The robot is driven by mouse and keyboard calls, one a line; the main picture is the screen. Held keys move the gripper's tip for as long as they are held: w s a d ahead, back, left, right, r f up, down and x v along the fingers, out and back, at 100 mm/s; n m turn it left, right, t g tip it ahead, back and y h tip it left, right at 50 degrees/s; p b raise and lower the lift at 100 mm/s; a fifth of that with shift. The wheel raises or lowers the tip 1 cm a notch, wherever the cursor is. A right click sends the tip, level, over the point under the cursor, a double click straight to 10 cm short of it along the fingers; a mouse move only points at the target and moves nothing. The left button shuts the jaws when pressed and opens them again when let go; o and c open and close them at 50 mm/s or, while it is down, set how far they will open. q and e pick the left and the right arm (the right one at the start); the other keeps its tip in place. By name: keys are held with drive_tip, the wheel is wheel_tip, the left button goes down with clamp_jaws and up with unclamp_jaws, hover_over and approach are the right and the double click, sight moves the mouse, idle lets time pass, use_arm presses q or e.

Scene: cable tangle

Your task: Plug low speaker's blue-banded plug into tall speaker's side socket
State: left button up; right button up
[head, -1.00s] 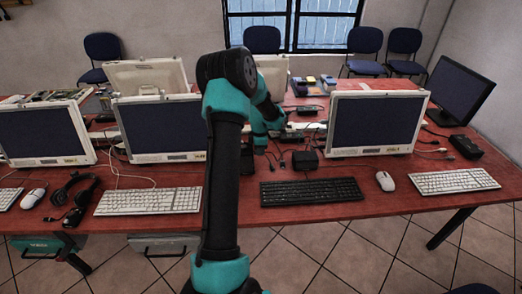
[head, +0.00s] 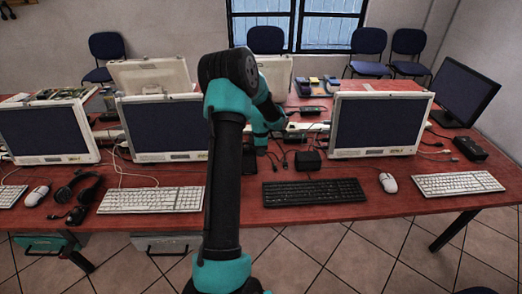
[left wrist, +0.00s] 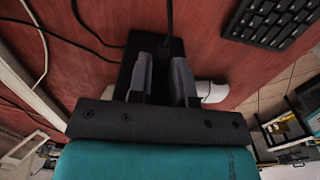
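My left gripper (head: 270,150) reaches down over the back middle of the red table, its fingertips mostly hidden in the head view. In the left wrist view the two grey fingers (left wrist: 161,75) stand apart. A dark block with a cable (left wrist: 168,44) lies beyond and between them; I see no clear grip on it. A low black box (head: 307,160) sits just right of the gripper, with black cables and small plugs (head: 283,160) beside it. Another dark box (head: 249,160) is partly hidden behind my arm. I cannot tell which box is which speaker, and no blue band or side socket is discernible. My right gripper is out of view.
A black keyboard (head: 313,191) lies in front of the low box, with a white monitor (head: 379,124) to its right. A white keyboard (head: 151,199) and another monitor (head: 165,127) stand left of my arm. Loose cables lie on the red table (head: 350,213), whose front strip is mostly clear.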

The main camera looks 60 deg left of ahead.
use_arm(q)
drive_tip(key=o, duration=0.4)
drive_tip(key=shift+o, duration=0.2)
drive_tip(key=shift+r, duration=0.15)
wheel_tip(320, 180, up, 17)
idle(0.5)
drive_tip(key=shift+o, duration=0.2)
drive_tip(key=shift+w, duration=0.1)
